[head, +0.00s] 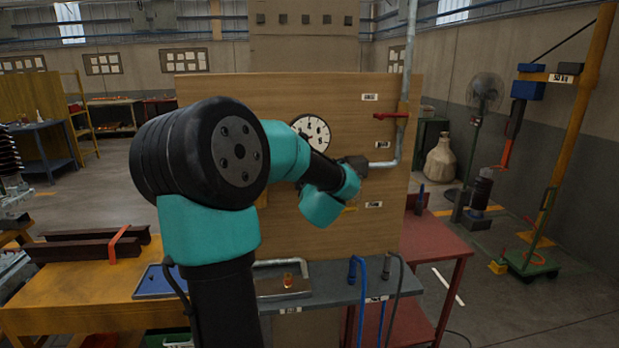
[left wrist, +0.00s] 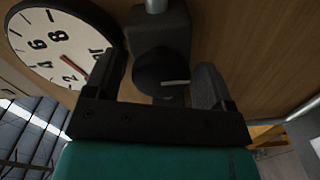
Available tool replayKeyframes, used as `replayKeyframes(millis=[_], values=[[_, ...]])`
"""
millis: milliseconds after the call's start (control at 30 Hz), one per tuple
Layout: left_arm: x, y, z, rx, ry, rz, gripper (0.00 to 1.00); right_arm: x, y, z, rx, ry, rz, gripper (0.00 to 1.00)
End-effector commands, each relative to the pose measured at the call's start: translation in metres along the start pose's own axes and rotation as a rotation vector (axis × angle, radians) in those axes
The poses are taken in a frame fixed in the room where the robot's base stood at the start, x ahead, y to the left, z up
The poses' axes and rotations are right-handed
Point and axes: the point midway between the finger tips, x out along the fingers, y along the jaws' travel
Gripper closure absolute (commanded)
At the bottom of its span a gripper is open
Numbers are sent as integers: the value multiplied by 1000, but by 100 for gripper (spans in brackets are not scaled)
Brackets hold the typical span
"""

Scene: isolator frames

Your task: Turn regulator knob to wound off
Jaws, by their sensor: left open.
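The black regulator knob (left wrist: 162,72) shows in the left wrist view, with a pale line mark on its face. It sits on a dark regulator body (left wrist: 158,28) fixed to the wooden panel. My left gripper (left wrist: 157,68) is open, with one finger on each side of the knob; I cannot tell whether either finger touches it. A round white gauge (left wrist: 62,45) with a red needle is beside the left finger. In the head view my arm partly covers the gauge (head: 313,128) and hides the knob. My right gripper is not in view.
The wooden panel (head: 300,88) carries a grey pipe (head: 404,80) and a red-handled valve (head: 391,115) right of the gauge. Below is a grey bench shelf (head: 335,294) with hoses (head: 360,275). A yellow table (head: 75,300) with steel beams stands at left.

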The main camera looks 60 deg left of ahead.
Motion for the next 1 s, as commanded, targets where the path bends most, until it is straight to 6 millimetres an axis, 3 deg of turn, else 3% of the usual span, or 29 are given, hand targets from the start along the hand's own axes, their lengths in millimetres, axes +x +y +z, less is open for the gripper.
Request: replayKeyframes(millis=[167, 367, 1000], values=[[-2, 0, 0, 0, -1, 0, 23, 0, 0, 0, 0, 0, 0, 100], [-20, 1, 0, -1, -1, 1, 23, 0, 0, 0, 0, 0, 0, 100], [-133, 1, 1, -2, -4, 2, 23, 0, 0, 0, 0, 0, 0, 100]])
